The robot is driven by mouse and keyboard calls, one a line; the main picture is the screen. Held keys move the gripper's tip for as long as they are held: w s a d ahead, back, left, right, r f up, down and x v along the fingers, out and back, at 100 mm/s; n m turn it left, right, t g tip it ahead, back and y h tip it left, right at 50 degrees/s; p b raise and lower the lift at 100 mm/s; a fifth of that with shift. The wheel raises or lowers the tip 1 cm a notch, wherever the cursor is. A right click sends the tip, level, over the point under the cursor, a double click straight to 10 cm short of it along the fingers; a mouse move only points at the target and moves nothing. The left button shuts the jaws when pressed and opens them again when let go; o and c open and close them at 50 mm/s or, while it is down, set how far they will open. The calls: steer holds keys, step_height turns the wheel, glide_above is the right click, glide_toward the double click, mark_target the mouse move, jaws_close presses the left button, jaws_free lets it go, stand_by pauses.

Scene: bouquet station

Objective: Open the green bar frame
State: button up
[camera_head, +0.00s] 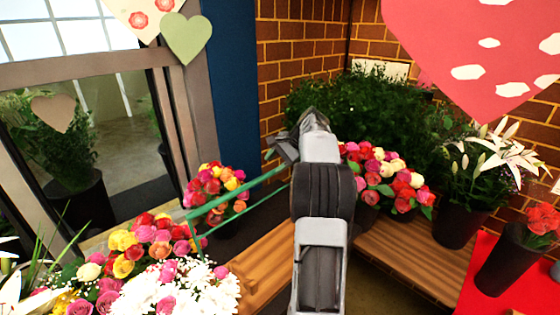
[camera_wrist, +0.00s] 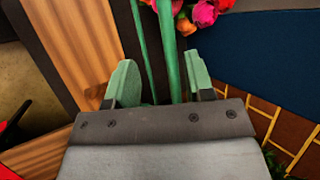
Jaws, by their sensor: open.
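The green bar frame (camera_head: 240,194) shows in the head view as two thin, slanting bars joined by a short upright at the left end, over the flowers. Its right end runs behind my gripper (camera_head: 292,140). In the wrist view the green bars (camera_wrist: 167,45) run down from the top edge into the space between the two pale green fingers of my gripper (camera_wrist: 161,78). The fingers are apart, with a gap visible on either side of the bars. The near ends of the bars are hidden behind the gripper body.
Rose bouquets (camera_head: 150,245) and white flowers (camera_head: 190,291) stand at lower left. More roses (camera_head: 385,180) and potted white lilies (camera_head: 485,165) are at right. A wooden bench (camera_head: 415,255) runs below. A grey-framed window (camera_head: 177,120) and blue panel (camera_head: 232,85) stand behind the frame.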

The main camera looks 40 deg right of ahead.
steer(key=shift+v, duration=1.1)
